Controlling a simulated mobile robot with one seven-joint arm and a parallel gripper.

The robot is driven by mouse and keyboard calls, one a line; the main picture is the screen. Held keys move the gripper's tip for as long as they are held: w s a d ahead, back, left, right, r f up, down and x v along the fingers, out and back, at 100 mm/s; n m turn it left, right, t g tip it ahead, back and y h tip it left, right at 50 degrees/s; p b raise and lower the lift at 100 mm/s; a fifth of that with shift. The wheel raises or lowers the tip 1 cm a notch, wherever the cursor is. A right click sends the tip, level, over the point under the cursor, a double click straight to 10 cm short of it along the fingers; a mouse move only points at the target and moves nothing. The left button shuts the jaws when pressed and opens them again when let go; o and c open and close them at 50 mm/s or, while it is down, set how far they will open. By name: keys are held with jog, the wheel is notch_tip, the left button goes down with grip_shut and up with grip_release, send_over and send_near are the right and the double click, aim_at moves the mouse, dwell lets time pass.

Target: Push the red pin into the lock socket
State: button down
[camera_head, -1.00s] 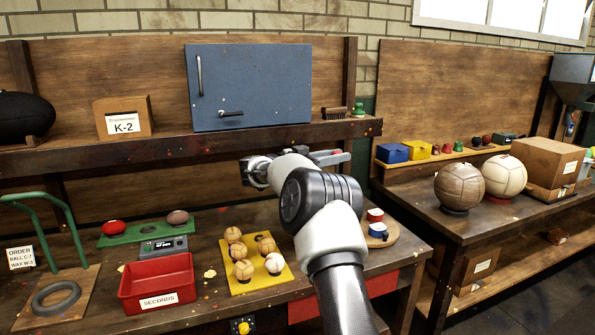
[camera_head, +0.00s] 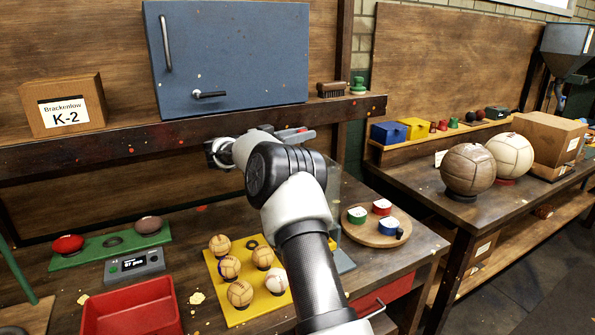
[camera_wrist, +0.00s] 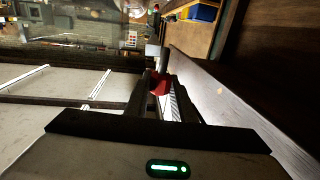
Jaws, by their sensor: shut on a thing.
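My gripper (camera_wrist: 160,90) shows in the wrist view with its dark fingers shut on a small red piece, which looks like the red pin (camera_wrist: 158,84). I cannot identify the lock socket in either view. A blue cabinet (camera_head: 230,60) with a long handle and a dark lever stands on the shelf above my gripper.
The shelf's front edge (camera_head: 110,150) runs close to my arm. Below are a yellow tray (camera_head: 227,312) with several small balls, a red bin (camera_head: 133,308) and a round wooden board (camera_head: 362,232) with coloured tins. A second bench (camera_head: 430,205) stands right.

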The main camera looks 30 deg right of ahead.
jog(key=shift+s+f+b, duration=0.2)
jog(key=shift+f+b, duration=4.8)
jog(key=shift+f, duration=3.15)
jog(key=shift+a+p, duration=0.1)
jog(key=shift+p, duration=0.7)
jog(key=shift+f, duration=1.6)
jog(key=c, duration=1.4)
grip_release()
jog(key=shift+c, duration=0.2)
